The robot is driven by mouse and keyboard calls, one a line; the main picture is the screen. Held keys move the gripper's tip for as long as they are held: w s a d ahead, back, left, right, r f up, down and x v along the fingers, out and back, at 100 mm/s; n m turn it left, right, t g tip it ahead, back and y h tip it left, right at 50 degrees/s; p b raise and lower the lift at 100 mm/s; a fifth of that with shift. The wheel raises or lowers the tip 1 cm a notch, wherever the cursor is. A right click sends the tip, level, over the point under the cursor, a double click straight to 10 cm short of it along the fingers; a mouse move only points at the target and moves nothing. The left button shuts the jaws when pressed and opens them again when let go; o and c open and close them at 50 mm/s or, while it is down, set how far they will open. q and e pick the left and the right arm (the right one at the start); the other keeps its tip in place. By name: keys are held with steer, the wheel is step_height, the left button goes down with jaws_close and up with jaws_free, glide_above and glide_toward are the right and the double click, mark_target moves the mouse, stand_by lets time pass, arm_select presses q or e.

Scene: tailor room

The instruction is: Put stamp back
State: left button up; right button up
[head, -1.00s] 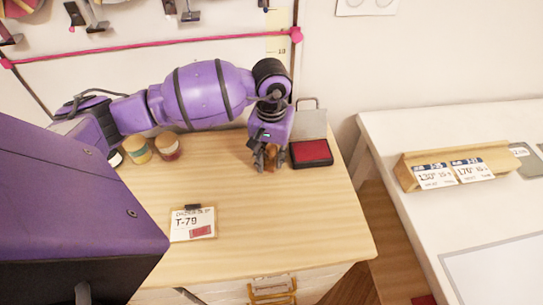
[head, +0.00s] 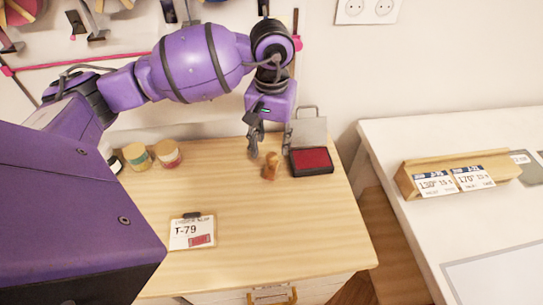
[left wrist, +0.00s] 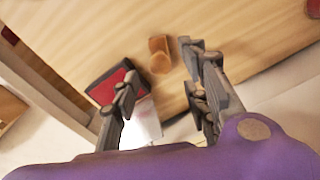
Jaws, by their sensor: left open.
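The wooden stamp (head: 271,167) stands on the wooden desk just left of the red ink pad (head: 311,160), whose metal lid is open behind it. My left gripper (head: 255,143) is open and empty, raised behind and slightly left of the stamp, apart from it. In the left wrist view the stamp (left wrist: 160,55) lies beyond the open fingertips (left wrist: 160,70). The ink pad (left wrist: 112,80) there is partly covered by the left finger. My right gripper is not in view.
A card marked T-79 (head: 193,232) lies on the desk (head: 240,255). Jars (head: 167,154) stand at its back left. A white table (head: 400,240) on the right holds a wooden price-label holder (head: 405,182).

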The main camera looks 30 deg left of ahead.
mark_target(271, 154)
arm_select(q)
steer(key=shift+r, duration=1.7)
